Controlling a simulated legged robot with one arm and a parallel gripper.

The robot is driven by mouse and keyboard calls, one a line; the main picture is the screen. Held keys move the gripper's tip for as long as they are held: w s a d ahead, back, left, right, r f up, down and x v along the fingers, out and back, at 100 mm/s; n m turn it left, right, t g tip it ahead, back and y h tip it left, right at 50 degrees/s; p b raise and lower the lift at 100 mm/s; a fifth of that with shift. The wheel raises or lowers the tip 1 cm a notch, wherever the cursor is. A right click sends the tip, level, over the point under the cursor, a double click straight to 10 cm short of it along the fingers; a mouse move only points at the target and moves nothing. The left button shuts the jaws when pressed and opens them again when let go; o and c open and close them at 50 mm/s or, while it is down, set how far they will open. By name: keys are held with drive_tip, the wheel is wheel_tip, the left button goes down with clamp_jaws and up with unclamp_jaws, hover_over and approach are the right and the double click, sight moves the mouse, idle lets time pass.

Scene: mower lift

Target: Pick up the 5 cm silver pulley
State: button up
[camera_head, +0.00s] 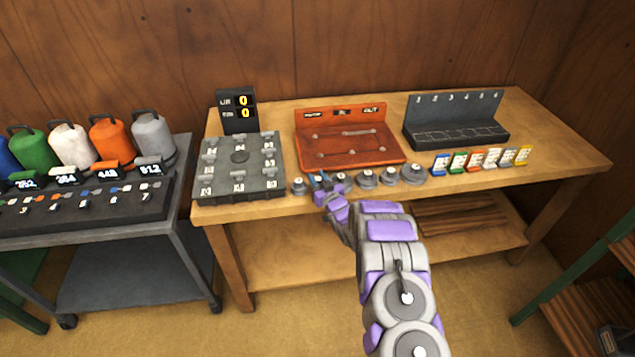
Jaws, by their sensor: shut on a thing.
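Several silver pulleys stand in a row along the front of the wooden table, growing larger to the right. The smallest-looking pulley (298,187) is at the left end, and the largest (413,174) is at the right end. Another pulley (341,181) is close to the right of the fingers. The held pulley is partly hidden, and I cannot tell whether it is off the table. Size marks are too small to read.
A grey block with numbered spots (240,186) is left of the row. An orange board (350,150) and a dark numbered rack (456,131) stand behind. Several coloured cards (475,161) are to the right. The far right tabletop (560,150) is clear.

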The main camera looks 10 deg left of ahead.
sight(318, 178)
drive_tip(key=shift+r, duration=0.5)
wheel_tip(318, 178, up, 3)
drive_tip(key=shift+f+p, duration=0.1)
drive_tip(key=shift+p, duration=0.45)
drive_tip(key=s+a+r+p+v, duration=0.1)
drive_tip(key=a+p+v, duration=0.1)
drive_tip(key=v, duration=1.3)
drive_tip(key=shift+s+a, duration=0.4)
drive_tip(key=shift+s, duration=0.25)
